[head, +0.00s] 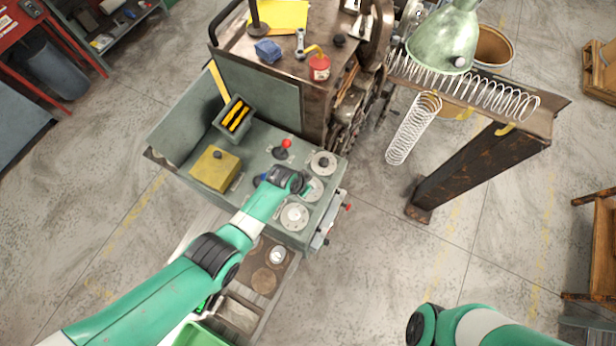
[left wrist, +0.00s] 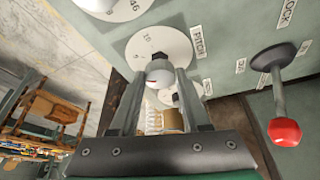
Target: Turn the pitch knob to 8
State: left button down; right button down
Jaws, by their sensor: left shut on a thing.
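The reading at the knob's pointer is too small to tell. In the head view my left gripper (head: 301,186) covers much of the middle dial (head: 314,190) on the grey-green control panel (head: 253,150). My right arm shows at the bottom right, its gripper out of view.
Similar dials sit on both sides, the far one (head: 323,164) and the near one (head: 294,216). A red-topped lever (head: 284,147) stands close by and also shows in the left wrist view (left wrist: 284,130). A yellow block (head: 214,169) is on the panel.

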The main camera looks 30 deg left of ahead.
pick_arm(q)
jog(key=shift+n, duration=0.3)
jog(key=n+y, duration=0.1)
jog(key=n, duration=0.3)
jog(key=n+y, duration=0.1)
jog(key=n, duration=0.1)
jog(key=shift+d+y, duration=0.3)
jog(key=n+y, duration=0.1)
jog(key=n, duration=0.2)
jog(key=shift+d+f+g+b, duration=0.1)
jog(key=shift+f+g+b, duration=0.05)
jog(key=shift+g+b, duration=0.2)
jog(key=shift+w+n+y+b, duration=0.1)
jog(key=shift+n+y+b, duration=0.3)
jog(key=shift+n, duration=0.7)
jog(key=shift+c, duration=1.9)
grip_release()
jog(key=shift+r, duration=0.2)
